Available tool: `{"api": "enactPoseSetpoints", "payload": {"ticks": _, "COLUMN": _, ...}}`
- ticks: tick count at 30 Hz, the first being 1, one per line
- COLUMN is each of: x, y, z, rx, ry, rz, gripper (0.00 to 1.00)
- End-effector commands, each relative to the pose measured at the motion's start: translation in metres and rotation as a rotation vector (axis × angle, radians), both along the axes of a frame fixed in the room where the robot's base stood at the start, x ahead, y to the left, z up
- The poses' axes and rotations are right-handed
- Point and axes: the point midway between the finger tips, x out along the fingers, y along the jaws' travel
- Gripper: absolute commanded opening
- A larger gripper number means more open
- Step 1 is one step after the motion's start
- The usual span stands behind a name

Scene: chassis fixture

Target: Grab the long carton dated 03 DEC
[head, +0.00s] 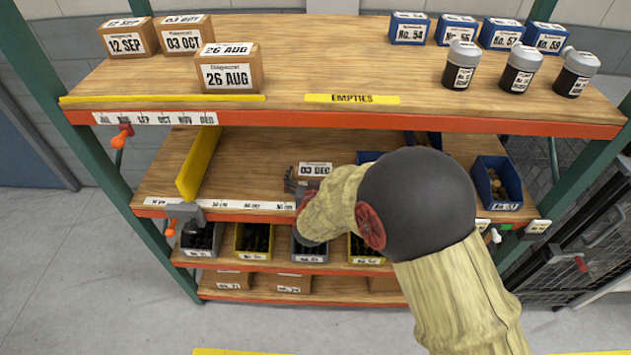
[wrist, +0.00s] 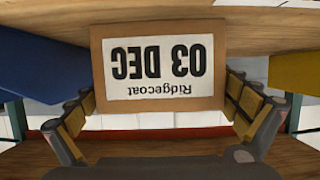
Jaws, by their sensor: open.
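The long carton dated 03 DEC (head: 315,170) is a brown box with a white label on the middle shelf. In the wrist view the carton (wrist: 160,25) appears upside down, and its label face fills the space ahead of the fingers. My gripper (wrist: 160,95) is open, with one finger on each side of the carton's front end. I cannot tell whether the fingers touch it. In the head view my gripper (head: 300,188) is at the carton's front, partly hidden by my arm. The carton's far end is hidden.
A yellow divider (head: 198,162) stands left of the carton, and a blue bin (head: 369,156) is to its right, mostly behind my arm. The upper shelf's orange edge (head: 330,126) runs above. Cartons marked 12 SEP (head: 126,42), 03 OCT (head: 183,40) and 26 AUG (head: 228,75) sit on top.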

Motion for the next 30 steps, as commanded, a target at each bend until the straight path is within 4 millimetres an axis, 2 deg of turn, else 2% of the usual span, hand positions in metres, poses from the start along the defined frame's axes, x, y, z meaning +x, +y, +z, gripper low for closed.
{"api": "enactPoseSetpoints", "payload": {"ticks": 6, "x": 0.0006, "y": 0.0000, "z": 0.0002, "rx": 0.000, "ry": 0.000, "rz": 0.000, "gripper": 1.00}}
{"api": "enactPoseSetpoints", "payload": {"ticks": 30, "x": 0.0002, "y": 0.0000, "z": -0.0003, "rx": -0.001, "ry": 0.001, "rz": 0.000, "gripper": 0.55}}
